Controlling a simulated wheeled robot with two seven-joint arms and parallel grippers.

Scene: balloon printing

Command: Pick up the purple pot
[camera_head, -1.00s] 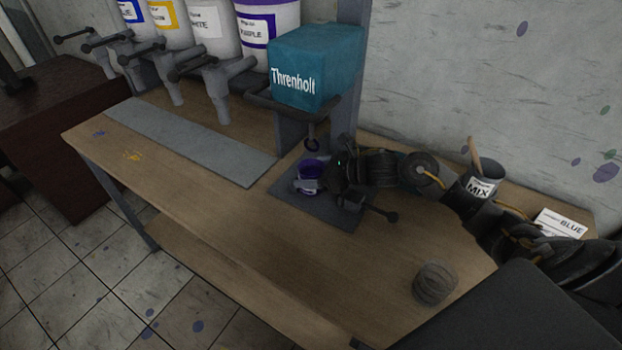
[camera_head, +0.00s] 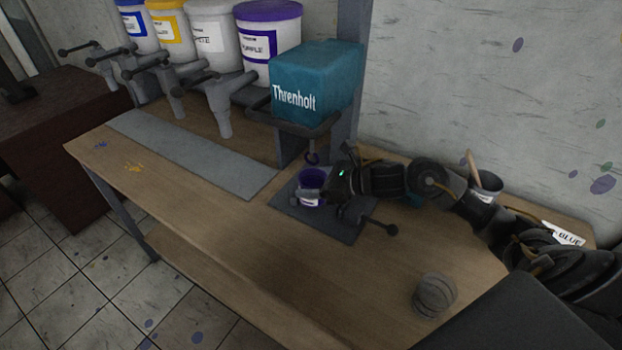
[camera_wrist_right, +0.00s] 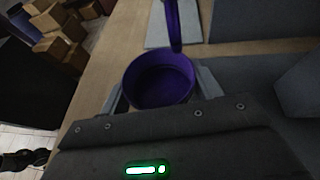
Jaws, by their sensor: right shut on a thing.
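The purple pot (camera_head: 312,181) is a small open cup, purple inside with a pale label, over the dark pad under the teal Threnholt machine. My right gripper (camera_head: 311,193) reaches in from the right and is shut on the pot. In the right wrist view the pot (camera_wrist_right: 160,82) sits upright between the two fingers of my right gripper (camera_wrist_right: 160,92). A purple strand hangs down at the pot's far rim there. I cannot tell whether the pot's base touches the pad. My left gripper is not in view.
The teal Threnholt machine (camera_head: 312,85) and its nozzle stand just above the pot. Several paint buckets with taps line the back left. A mixing cup (camera_head: 485,187) and a BLUE card (camera_head: 564,233) lie right. A grey round object (camera_head: 433,296) sits at front right.

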